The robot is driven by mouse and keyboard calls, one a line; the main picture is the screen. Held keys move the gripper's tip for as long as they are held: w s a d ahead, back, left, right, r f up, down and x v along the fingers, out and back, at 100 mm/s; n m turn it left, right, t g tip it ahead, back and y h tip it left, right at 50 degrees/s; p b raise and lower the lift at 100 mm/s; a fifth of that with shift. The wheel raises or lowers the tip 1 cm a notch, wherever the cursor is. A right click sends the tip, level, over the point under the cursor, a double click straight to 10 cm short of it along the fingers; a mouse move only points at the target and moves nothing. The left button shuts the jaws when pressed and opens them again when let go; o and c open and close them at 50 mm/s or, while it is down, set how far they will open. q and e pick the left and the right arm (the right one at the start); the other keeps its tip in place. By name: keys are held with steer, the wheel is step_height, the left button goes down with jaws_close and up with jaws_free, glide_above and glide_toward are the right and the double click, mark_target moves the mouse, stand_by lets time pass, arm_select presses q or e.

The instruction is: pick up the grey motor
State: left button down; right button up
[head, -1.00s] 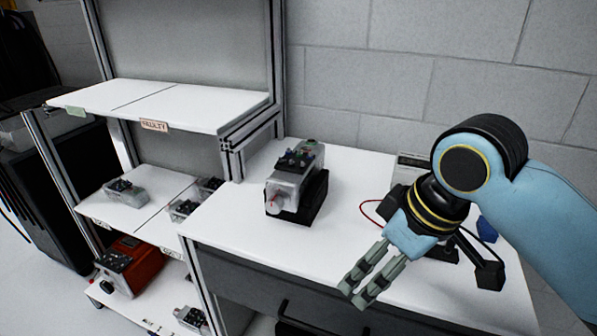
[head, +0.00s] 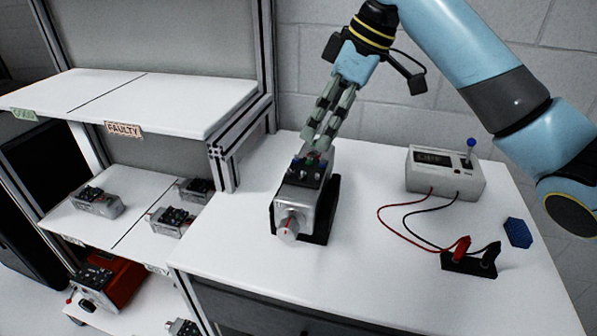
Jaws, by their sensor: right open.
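The grey motor (head: 299,205) sits in a black cradle (head: 331,208) on the white workbench, its round shaft end with a red mark facing the front. Dark connectors with coloured bits are on its top. My right gripper (head: 318,148) is open, pointing down at the rear top of the motor. Its fingertips are close above or beside the connectors; I cannot tell whether they touch. My left gripper is not in view. Other grey motors lie on the shelf at left, one of them here (head: 97,203).
A meter box (head: 445,173) with red and black leads stands right of the motor, wired to a black terminal block (head: 469,261). A blue hexagonal piece (head: 517,232) lies at the right edge. A shelf post (head: 265,66) rises to the left. An orange-red unit (head: 114,283) is on the lower shelf.

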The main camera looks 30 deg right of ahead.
mark_target(304, 170)
steer(key=x, duration=0.3)
steer(key=shift+s+a+f, duration=0.2)
steer(key=shift+a+f, duration=0.05)
steer(key=shift+w+f, duration=0.15)
steer(key=shift+f, duration=0.15)
steer(key=x, duration=0.3)
steer(key=p+x, duration=0.1)
steer(key=shift+s+f, duration=0.25)
steer(key=shift+f, duration=0.1)
steer(key=shift+w+f, duration=0.1)
steer(key=shift+f, duration=0.1)
steer(key=c, duration=0.4)
steer(key=shift+s, duration=0.2)
steer(key=c, duration=1.4)
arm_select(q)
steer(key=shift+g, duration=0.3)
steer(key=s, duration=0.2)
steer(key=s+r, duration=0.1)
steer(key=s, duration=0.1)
arm_select(e)
steer(key=shift+o, duration=0.2)
steer(key=shift+w, duration=0.1)
